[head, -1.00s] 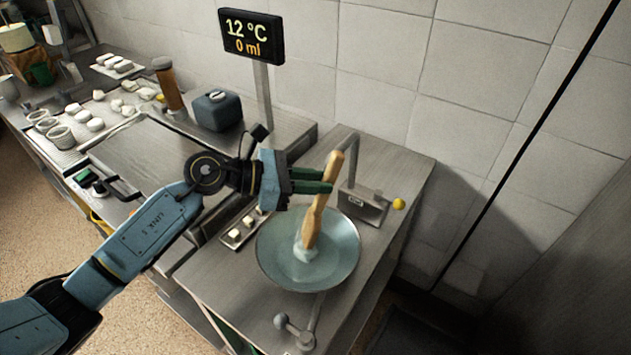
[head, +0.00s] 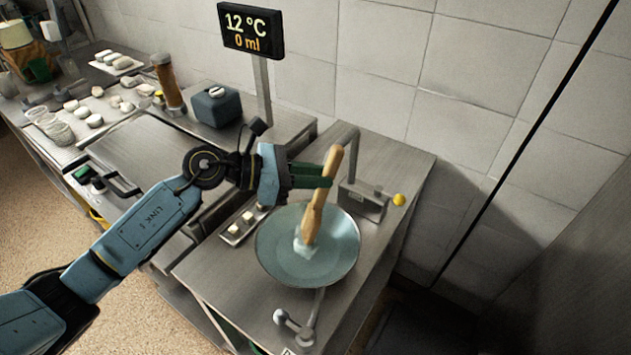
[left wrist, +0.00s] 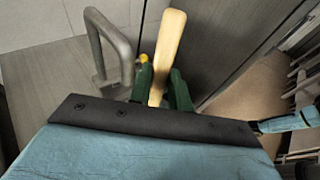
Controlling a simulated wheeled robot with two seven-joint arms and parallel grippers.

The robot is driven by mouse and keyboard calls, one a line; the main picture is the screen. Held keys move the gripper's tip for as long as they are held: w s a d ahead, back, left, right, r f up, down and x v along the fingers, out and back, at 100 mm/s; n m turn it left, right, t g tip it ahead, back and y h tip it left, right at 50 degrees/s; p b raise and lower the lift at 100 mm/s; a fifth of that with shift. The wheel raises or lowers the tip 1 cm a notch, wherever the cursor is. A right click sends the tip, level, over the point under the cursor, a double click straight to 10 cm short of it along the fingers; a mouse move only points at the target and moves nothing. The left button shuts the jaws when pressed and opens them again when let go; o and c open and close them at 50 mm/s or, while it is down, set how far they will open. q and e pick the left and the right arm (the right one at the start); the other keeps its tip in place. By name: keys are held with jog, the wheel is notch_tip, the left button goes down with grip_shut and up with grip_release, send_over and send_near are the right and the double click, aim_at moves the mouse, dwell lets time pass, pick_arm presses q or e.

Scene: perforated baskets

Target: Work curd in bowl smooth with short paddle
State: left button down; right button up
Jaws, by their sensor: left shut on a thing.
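My left gripper (head: 326,176) is shut on the wooden short paddle (head: 318,205), with green fingers around its upper part. The paddle stands tilted, its lower end down in the wide pale blue-grey bowl (head: 342,262). A small whitish patch of curd (head: 303,247) shows at the paddle's lower end. In the left wrist view the paddle handle (left wrist: 166,50) rises between the green fingers (left wrist: 160,88); the bowl is hidden there. My right gripper is not in view.
A curved metal spout (head: 346,150) stands behind the bowl, beside a small box with a yellow knob (head: 399,199). A lever with a ball end (head: 281,317) is in front. A display (head: 250,32) reads 12 °C and 0 ml. Pale cheeses and cups fill the left counter.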

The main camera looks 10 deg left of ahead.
pick_arm(q)
jog(key=shift+s+d+r+p, duration=0.1)
jog(key=shift+s+d+p, duration=0.2)
jog(key=shift+s+p, duration=0.45)
jog(key=shift+w+a+b, duration=0.35)
jog(key=shift+w+b, duration=0.45)
jog(key=shift+b, duration=0.1)
jog(key=shift+s, duration=0.1)
jog(key=shift+s+d+p, duration=0.35)
jog(key=shift+s+p, duration=0.25)
jog(key=shift+s, duration=0.2)
jog(key=shift+w, duration=0.1)
jog(key=shift+w+a+f+b, duration=0.1)
jog(key=shift+w+a+b, duration=0.1)
jog(key=shift+w+b, duration=0.25)
jog(key=shift+w+a+f+b, duration=0.1)
jog(key=shift+w+a+b, duration=0.05)
jog(key=shift+w+b, duration=0.25)
jog(key=shift+s, duration=0.2)
